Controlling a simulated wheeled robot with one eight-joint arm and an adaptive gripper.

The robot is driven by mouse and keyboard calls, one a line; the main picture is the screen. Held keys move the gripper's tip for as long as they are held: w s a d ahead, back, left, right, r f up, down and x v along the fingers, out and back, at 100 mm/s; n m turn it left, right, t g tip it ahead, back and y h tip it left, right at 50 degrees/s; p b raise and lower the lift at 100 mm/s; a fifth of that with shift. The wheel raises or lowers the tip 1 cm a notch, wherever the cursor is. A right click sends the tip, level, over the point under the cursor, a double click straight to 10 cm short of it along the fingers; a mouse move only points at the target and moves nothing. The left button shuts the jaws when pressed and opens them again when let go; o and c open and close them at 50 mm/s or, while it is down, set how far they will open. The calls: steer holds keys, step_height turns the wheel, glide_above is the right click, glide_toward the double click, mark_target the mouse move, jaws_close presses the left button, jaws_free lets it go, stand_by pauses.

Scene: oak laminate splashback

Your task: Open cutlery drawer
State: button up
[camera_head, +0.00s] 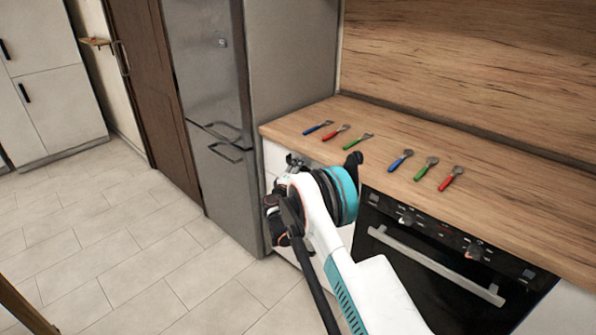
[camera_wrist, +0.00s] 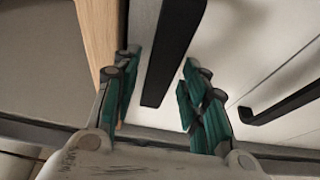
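The cutlery drawer is a white front (camera_head: 274,157) just under the countertop, left of the oven in the head view; my arm hides much of it. In the wrist view, its pale front (camera_wrist: 232,45) carries a black bar handle (camera_wrist: 172,50). My gripper (camera_wrist: 154,92) is open, with teal-padded fingers on either side of the handle's near end. Gaps show between the handle and both fingers. In the head view my gripper is mostly hidden behind my own wrist. The drawer looks shut.
A wooden countertop (camera_head: 300,121) holds several bottle-opener-like tools with blue, red and green handles. A black oven (camera_head: 440,262) with a silver handle stands right, a grey fridge (camera_head: 212,110) left. A second black handle (camera_wrist: 287,104) shows on a lower front. The tiled floor at left is clear.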

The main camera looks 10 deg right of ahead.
jaws_close()
steer(key=s+a, duration=1.1)
steer(key=a, duration=0.4)
steer(key=s+a, duration=1.1)
steer(key=a, duration=0.5)
steer(key=shift+s, duration=0.3)
steer(key=shift+d, duration=0.1)
jaws_free()
steer(key=v, duration=1.2)
steer(key=shift+f, duration=0.1)
